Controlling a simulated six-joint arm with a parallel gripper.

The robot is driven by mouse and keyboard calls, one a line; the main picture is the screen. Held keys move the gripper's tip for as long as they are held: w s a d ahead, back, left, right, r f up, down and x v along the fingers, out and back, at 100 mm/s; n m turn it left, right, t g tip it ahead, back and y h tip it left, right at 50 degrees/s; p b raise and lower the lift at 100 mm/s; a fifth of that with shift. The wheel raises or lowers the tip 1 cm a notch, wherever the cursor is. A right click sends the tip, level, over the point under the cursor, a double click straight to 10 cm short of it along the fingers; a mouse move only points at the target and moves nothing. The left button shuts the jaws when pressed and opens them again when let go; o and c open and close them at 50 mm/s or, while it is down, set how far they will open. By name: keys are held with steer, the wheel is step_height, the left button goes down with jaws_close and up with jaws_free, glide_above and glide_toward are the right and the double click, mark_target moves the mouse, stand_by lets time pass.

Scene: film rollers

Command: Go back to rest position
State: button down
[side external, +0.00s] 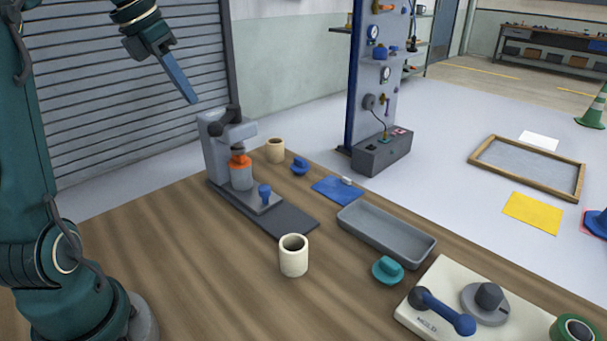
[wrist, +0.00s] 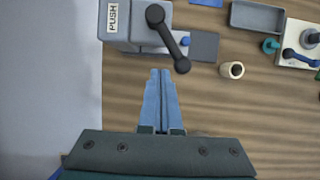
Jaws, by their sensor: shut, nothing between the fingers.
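My gripper (side external: 188,97) is at the upper left of the side external view, high above the wooden table. Its blue fingers are together with nothing between them. In the wrist view the gripper (wrist: 160,72) points toward a grey press-like device marked PUSH (wrist: 135,20), with the table below. That device (side external: 215,150) stands at the table's far left edge in the side view, with a dark lever on top and an orange-capped bottle (side external: 240,170) on its base. My gripper is clear of everything.
On the table are a cream cup (side external: 293,256), a tan cup (side external: 275,151), a grey tray (side external: 386,234), a teal knob (side external: 387,270) and a cream panel with a blue lever (side external: 440,311). A tool column (side external: 376,80) stands behind. The table's front left is clear.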

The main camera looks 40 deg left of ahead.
steer(key=s+d+m, duration=0.2)
steer(key=d+m, duration=0.4)
steer(key=d, duration=0.2)
steer(key=s+d+m, duration=0.2)
steer(key=d+m, duration=0.4)
steer(key=d, duration=0.3)
steer(key=s+d+f+m, duration=0.1)
steer(key=s+f+m, duration=0.2)
steer(key=m, duration=0.9)
steer(key=s+d+f+m+t, duration=0.1)
steer(key=s+f+m, duration=0.3)
steer(key=m, duration=0.8)
step_height(320, 180, down, 2)
steer(key=shift+d+f, duration=0.25)
steer(key=shift+d, duration=0.55)
